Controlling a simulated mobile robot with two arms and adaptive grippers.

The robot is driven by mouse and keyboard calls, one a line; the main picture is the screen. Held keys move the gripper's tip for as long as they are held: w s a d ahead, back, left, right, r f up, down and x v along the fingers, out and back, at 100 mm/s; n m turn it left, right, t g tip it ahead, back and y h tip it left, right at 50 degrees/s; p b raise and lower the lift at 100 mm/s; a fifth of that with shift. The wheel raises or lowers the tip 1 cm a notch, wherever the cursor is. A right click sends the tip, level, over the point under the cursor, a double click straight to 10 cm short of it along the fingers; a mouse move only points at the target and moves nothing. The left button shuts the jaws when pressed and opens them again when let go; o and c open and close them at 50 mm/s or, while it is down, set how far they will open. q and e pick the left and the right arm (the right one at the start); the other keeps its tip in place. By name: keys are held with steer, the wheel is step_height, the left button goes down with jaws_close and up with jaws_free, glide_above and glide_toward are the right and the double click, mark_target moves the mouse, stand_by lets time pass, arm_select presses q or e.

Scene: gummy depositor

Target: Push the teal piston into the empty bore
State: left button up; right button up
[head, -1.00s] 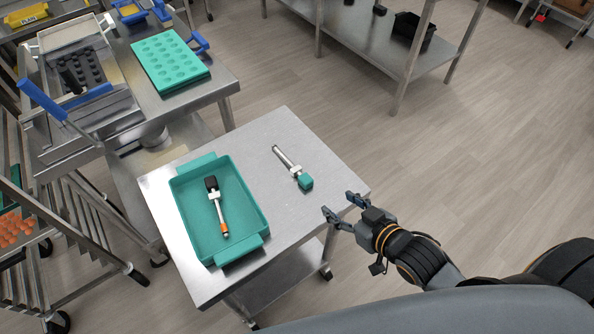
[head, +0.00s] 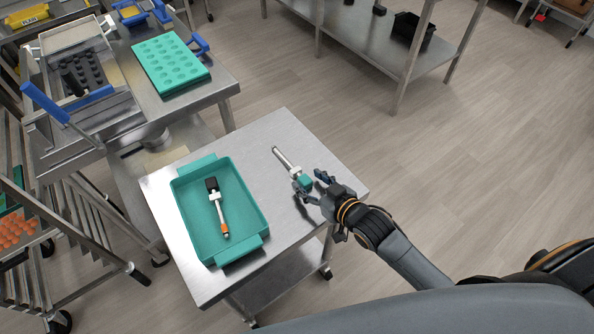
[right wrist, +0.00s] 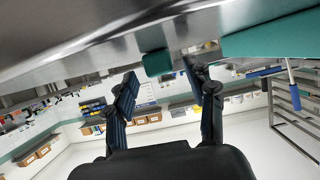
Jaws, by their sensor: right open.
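The teal piston (head: 305,182) lies on the steel cart top (head: 262,138), its metal rod pointing to the upper left and its teal head toward my right gripper (head: 309,184). The right gripper is open, with its fingers around or just short of the teal head; I cannot tell if they touch it. In the right wrist view the teal head (right wrist: 157,63) shows between and beyond the open fingers (right wrist: 162,77). The depositor (head: 105,115) with black parts stands at the upper left; an empty bore cannot be made out. My left gripper is not in view.
A teal tray (head: 257,205) on the cart holds another piston with a black head and orange end (head: 218,205). A green mold (head: 170,62) lies beside the depositor. A wheeled rack (head: 85,225) stands at left.

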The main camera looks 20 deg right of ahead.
mark_target(306, 180)
steer(key=shift+x, duration=1.55)
steer(key=shift+s, duration=0.15)
jaws_close()
steer(key=shift+r, duration=0.2)
